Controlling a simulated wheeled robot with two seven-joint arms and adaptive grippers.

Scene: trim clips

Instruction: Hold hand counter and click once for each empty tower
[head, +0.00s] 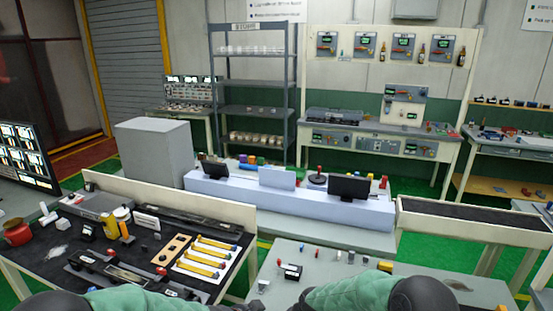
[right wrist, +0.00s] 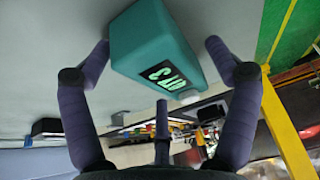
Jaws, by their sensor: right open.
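In the right wrist view a teal box-shaped device (right wrist: 150,40) with a lit green digital display (right wrist: 163,77) sits between the fingers of my right gripper (right wrist: 157,48). I take it to be the hand counter; its digits are tilted and hard to read. The fingers are spread to either side of it, with gaps showing. A small pale round part (right wrist: 189,97) shows at the device's lower right. In the head view only parts of my arms show along the bottom edge; my left gripper is not visible. I cannot tell which things are the towers.
In the head view, a dark-topped bench (head: 75,235) at left holds yellow-handled tools (head: 207,257) and bottles. A grey bench (head: 390,275) with small parts lies in front. Screens stand on a pale console (head: 240,185). A shelf rack (head: 252,110) stands behind.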

